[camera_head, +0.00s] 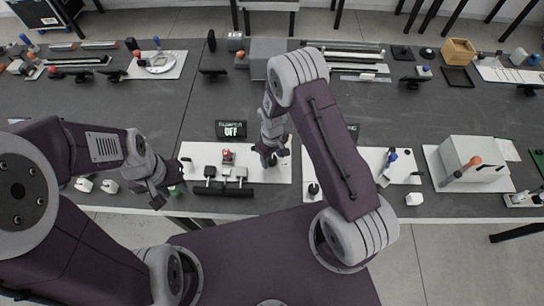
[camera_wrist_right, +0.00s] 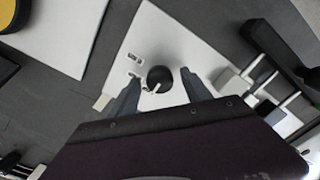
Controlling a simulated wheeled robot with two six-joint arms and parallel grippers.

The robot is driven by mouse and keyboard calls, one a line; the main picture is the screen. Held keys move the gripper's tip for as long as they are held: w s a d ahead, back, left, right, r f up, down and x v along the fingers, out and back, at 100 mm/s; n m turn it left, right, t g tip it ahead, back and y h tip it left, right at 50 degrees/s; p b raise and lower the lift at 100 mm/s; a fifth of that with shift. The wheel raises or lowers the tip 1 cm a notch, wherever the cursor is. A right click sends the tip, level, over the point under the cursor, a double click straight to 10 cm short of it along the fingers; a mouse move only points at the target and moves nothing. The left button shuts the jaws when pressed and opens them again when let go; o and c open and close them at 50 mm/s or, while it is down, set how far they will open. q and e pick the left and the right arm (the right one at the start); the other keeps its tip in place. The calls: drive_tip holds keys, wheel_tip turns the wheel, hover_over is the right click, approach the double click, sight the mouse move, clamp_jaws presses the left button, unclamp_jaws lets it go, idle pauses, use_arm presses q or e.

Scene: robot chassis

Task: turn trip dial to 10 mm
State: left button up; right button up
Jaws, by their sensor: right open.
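The trip dial shows in the right wrist view as a dark round knob (camera_wrist_right: 158,76) with a white pointer, on a white panel (camera_wrist_right: 172,40). Small printed marks lie beside it, too small to read. My right gripper (camera_wrist_right: 159,84) is open, with one finger on each side of the knob; I cannot tell whether they touch it. In the head view my right gripper (camera_head: 270,156) is over the right part of the white panel (camera_head: 200,152) and hides the dial. My left gripper (camera_head: 164,196) is at the table's front edge, left of the panel; its jaws are unclear.
A black display (camera_head: 230,129) reading "BUMPER OFF" stands behind the panel. A black bar (camera_head: 223,191) runs along the panel's front. A white box (camera_head: 468,160) stands further right.

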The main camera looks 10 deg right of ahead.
clamp_jaws()
drive_tip(key=shift+m, duration=0.3)
drive_tip(key=m, duration=0.4)
drive_tip(key=shift+m+b, duration=0.3)
drive_tip(key=shift+m, duration=1.7)
unclamp_jaws()
